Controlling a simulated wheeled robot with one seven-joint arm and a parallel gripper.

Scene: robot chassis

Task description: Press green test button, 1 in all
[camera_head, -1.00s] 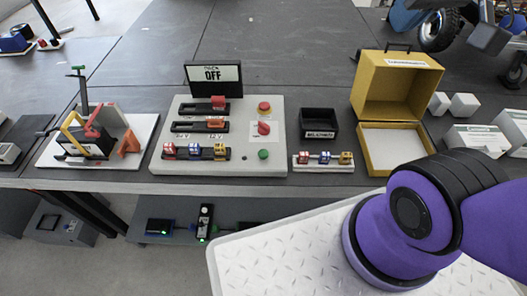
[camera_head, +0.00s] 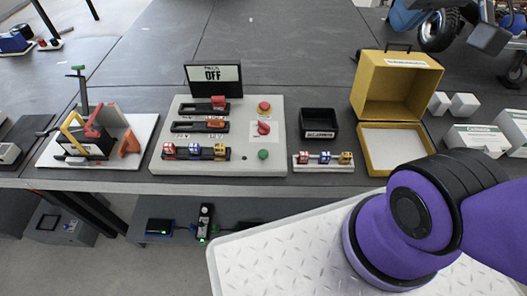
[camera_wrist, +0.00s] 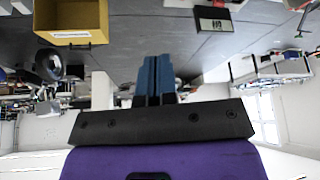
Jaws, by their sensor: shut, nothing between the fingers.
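The green test button (camera_head: 263,154) is a small round button at the lower right of the light grey test panel (camera_head: 220,179). A red knob (camera_head: 264,128) and a red round button (camera_head: 264,107) sit above it. The panel's display (camera_head: 213,74) reads OFF. My gripper (camera_wrist: 156,62) shows in the wrist view with its two blue fingers together and nothing between them. It is outside the head view, so its distance to the green button cannot be told. The wrist view appears upside down, with the display (camera_wrist: 213,22) and yellow box at its top.
Right of the panel are a black bin (camera_head: 319,124), a small rack of coloured parts (camera_head: 323,167) and an open yellow box (camera_head: 397,90). A clamp fixture on a white board (camera_head: 53,151) stands at left. The dark table (camera_head: 290,50) is clear behind the panel.

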